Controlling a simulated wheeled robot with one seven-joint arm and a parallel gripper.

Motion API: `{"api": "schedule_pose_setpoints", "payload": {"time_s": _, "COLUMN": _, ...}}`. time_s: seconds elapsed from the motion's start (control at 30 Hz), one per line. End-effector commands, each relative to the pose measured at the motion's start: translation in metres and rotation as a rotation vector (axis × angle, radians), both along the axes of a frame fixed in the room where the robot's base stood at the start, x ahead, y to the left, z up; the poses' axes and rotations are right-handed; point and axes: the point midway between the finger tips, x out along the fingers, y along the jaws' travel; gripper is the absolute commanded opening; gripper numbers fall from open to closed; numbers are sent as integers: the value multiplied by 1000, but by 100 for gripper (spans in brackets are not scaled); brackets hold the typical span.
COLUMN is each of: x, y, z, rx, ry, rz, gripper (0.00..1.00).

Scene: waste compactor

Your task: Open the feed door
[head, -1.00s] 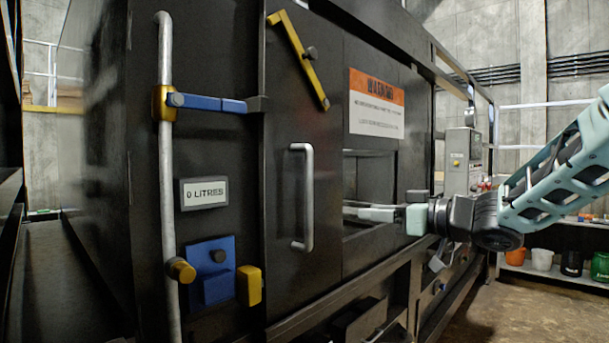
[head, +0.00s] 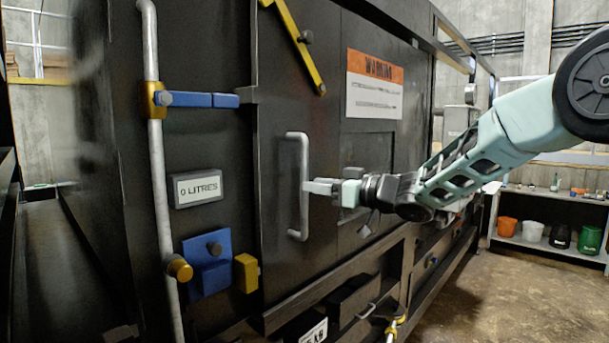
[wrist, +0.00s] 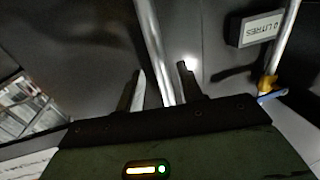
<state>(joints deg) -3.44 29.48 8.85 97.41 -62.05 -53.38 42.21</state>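The black feed door (head: 285,90) has a vertical grey bar handle (head: 298,215). My gripper (head: 310,187) reaches in from the right, with its fingertips at the handle's middle. In the wrist view, the handle bar (wrist: 153,40) passes between the two fingers of my gripper (wrist: 160,72), which stand apart with a gap to the bar. A yellow latch bar (head: 300,50) slants across the door's top. The door looks flush with the black compactor body (head: 205,135).
Left of the door are a blue arm (head: 195,100), a grey pipe (head: 157,190), a "0 LITRES" display (head: 197,188), a blue block (head: 205,265) and a yellow block (head: 246,278). A warning sign (head: 374,84) is to the right. Floor (head: 460,300) is free at the lower right.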

Motion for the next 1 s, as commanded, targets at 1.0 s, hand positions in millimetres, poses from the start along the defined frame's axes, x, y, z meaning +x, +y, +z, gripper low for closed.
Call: {"api": "schedule_pose_setpoints", "payload": {"time_s": 1.0, "x": 23, "y": 34, "z": 0, "rx": 0, "ry": 0, "rz": -1, "gripper": 0}}
